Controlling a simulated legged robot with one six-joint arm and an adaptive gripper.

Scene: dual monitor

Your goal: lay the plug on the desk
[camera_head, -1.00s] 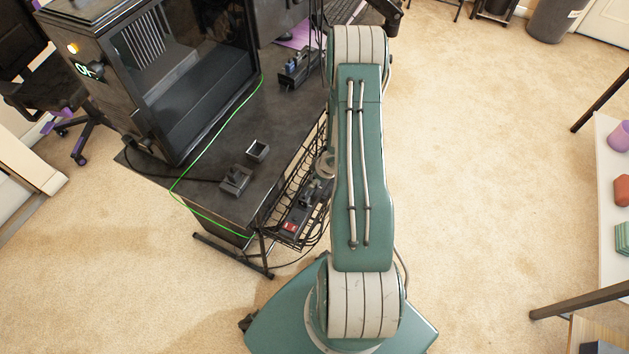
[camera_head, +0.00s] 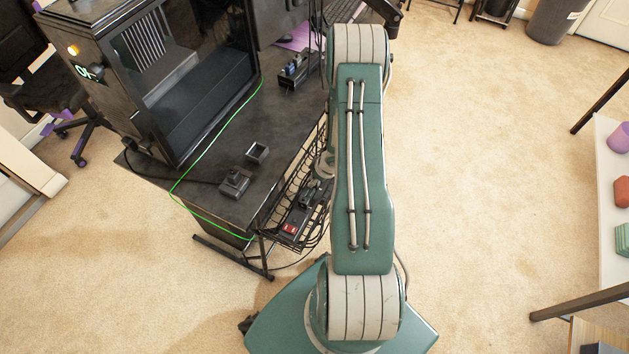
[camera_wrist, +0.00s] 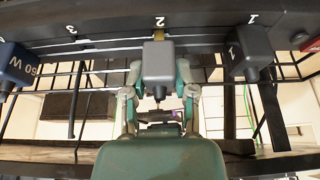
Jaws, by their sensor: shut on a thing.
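A grey plug (camera_wrist: 158,60) sits between the two fingers of my gripper (camera_wrist: 159,78) in the wrist view. The gripper is shut on it. The plug is at the position marked 2 on the dark power strip (camera_wrist: 110,30). A brass-coloured part shows between plug and strip; I cannot tell how much of it is in the socket. In the head view the strip (camera_head: 292,226) lies in the wire basket beside the black desk (camera_head: 290,125). My arm hides most of the gripper and the plug there.
In the wrist view a dark plug (camera_wrist: 247,52) marked 1 is right of mine, and a blue plug (camera_wrist: 14,64) is at the left. Basket wires (camera_wrist: 95,70) run close by. On the desk are a computer case (camera_head: 165,80), small dark boxes (camera_head: 236,183) and a green cable (camera_head: 217,129).

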